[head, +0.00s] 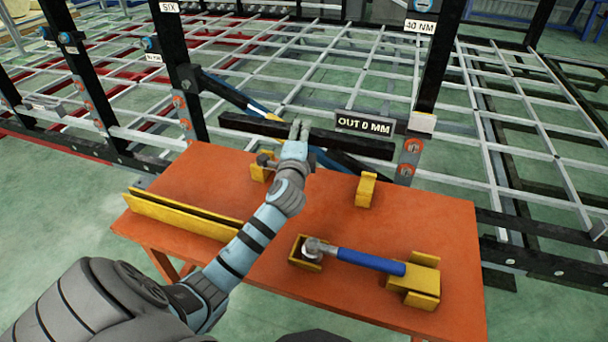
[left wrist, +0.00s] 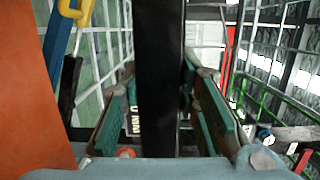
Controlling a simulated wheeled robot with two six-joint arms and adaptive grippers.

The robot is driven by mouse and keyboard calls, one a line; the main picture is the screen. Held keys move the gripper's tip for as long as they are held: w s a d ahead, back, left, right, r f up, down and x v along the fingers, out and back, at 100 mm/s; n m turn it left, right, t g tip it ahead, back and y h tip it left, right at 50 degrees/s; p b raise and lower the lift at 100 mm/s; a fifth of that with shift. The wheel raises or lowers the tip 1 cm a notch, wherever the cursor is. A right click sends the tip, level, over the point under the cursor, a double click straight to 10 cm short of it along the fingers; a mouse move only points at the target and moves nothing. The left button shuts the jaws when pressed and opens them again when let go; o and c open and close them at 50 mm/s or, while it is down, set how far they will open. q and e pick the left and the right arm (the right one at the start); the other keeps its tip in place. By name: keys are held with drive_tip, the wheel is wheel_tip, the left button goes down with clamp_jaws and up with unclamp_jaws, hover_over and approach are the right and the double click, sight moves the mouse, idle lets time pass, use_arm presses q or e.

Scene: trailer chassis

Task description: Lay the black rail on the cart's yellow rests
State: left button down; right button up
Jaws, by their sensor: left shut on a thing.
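The black rail (head: 345,143) is a long dark bar, level with the back edge of the orange cart (head: 330,210) in the head view. My left gripper (head: 299,130) is shut on it near its middle. In the left wrist view the rail (left wrist: 160,85) runs upright in the picture between the green-padded fingers. Two yellow rests stand on the cart top: a left one (head: 258,174), partly hidden by my arm, and a right one (head: 366,192). The rail is apart from both, beyond them in the picture. My right gripper is not in view.
A hammer with a blue handle (head: 370,262) lies across yellow holders (head: 420,282) at the cart's front right. A long yellow tray (head: 180,214) lines its left side. Black posts (head: 178,75) and (head: 436,60) and the grey chassis lattice (head: 330,75) stand behind.

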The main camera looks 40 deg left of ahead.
use_arm(q)
wheel_tip(320, 180, down, 10)
drive_tip(key=b, duration=0.4)
drive_tip(key=c, duration=1.5)
unclamp_jaws()
drive_tip(key=shift+o, duration=1.3)
